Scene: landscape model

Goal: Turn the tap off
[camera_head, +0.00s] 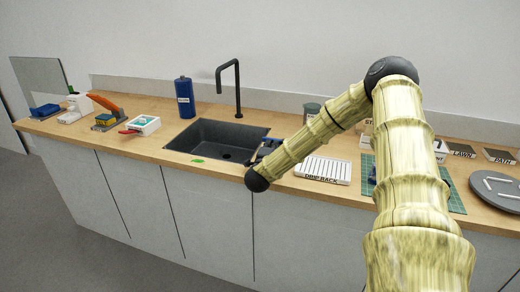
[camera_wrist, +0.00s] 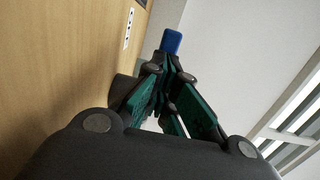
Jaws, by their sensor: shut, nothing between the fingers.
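The black tap (camera_head: 238,92) stands upright behind the dark sink (camera_head: 180,142), its spout bent over to the left. I cannot make out a separate lever or handle on it, nor any water. My gripper (camera_head: 266,147) is at the right side of the sink, low and in front of the tap, apart from its upright pipe. My arm partly hides it. In the wrist view my gripper (camera_wrist: 172,72) has its dark green-padded fingers brought together at the tips, with nothing held. The tap cannot be made out in the wrist view.
A blue bottle (camera_head: 184,97) stands left of the tap. A white drip rack (camera_head: 322,170) lies right of the sink. A white tray (camera_head: 144,125) and an orange-handled tool (camera_head: 104,104) are at left. A grey plate (camera_head: 497,188) is at far right.

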